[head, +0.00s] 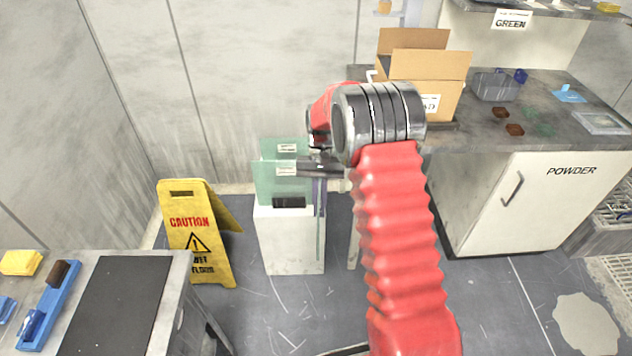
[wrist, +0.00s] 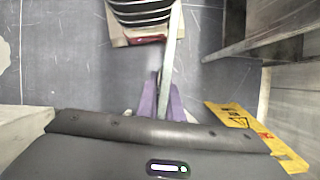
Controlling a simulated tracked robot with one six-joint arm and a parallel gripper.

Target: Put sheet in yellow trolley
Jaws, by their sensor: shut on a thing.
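My gripper (head: 320,192), with purple fingers (wrist: 162,98), is shut on a thin sheet (wrist: 174,45). The sheet hangs upright and shows almost edge-on in the wrist view. In the head view it is a narrow greenish strip (head: 320,238) below my gripper, in front of the right side of a white box (head: 290,245). Other pale green sheets (head: 270,182) with white labels stand upright in that box. I cannot tell whether the held sheet touches the box. No yellow trolley shows in either view.
A yellow caution sign (head: 197,235) stands left of the box and also shows in the wrist view (wrist: 245,125). A table with a black mat (head: 110,305) is at front left. A counter with a POWDER door (head: 545,195) and a cardboard box (head: 425,75) stand right.

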